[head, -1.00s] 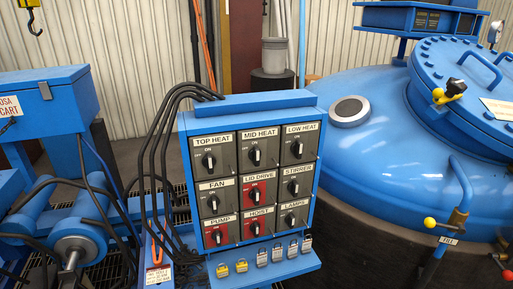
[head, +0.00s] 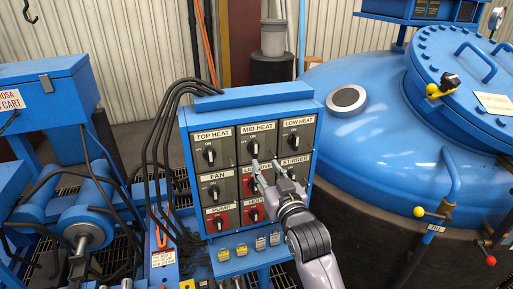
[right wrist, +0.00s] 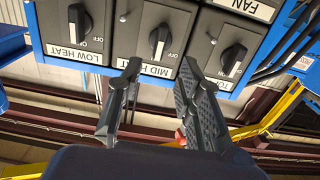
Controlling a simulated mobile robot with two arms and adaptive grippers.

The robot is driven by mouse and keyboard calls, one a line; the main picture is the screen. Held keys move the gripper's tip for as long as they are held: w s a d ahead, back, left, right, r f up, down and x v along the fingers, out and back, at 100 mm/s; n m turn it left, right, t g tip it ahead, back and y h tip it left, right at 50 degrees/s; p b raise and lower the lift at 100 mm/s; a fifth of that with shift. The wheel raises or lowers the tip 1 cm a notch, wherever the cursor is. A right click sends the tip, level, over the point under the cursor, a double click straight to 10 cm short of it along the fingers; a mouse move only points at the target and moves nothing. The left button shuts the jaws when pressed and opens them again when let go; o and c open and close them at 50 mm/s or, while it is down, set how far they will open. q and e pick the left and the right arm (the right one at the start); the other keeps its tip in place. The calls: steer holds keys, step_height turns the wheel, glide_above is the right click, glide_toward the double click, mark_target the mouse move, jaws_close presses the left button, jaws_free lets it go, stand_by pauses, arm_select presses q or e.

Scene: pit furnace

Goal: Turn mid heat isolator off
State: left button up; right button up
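The MID HEAT isolator (head: 254,147) is a black rotary knob on a dark grey plate in the top middle of the blue panel. In the right wrist view its knob (right wrist: 160,41) appears upside down, with its handle close to vertical and an OFF mark beside it. My right gripper (head: 266,170) is just below this knob in the head view. In the right wrist view my right gripper (right wrist: 160,66) is open and empty, its fingertips at either side of the MID HEAT label. I see no contact with the knob. My left gripper is not in view.
The TOP HEAT knob (head: 209,154) and LOW HEAT knob (head: 294,141) flank it closely. My arm partly hides the LID DRIVE, STIRRER and lower-right switches. Padlocks (head: 241,250) hang below. Black cables (head: 150,150) run left of the panel; the blue furnace (head: 385,120) stands right.

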mark_target(256, 150)
steer(key=p+x, duration=0.1)
steer(key=x, duration=0.8)
steer(key=shift+p, duration=0.3)
steer(key=shift+c, duration=0.5)
jaws_close()
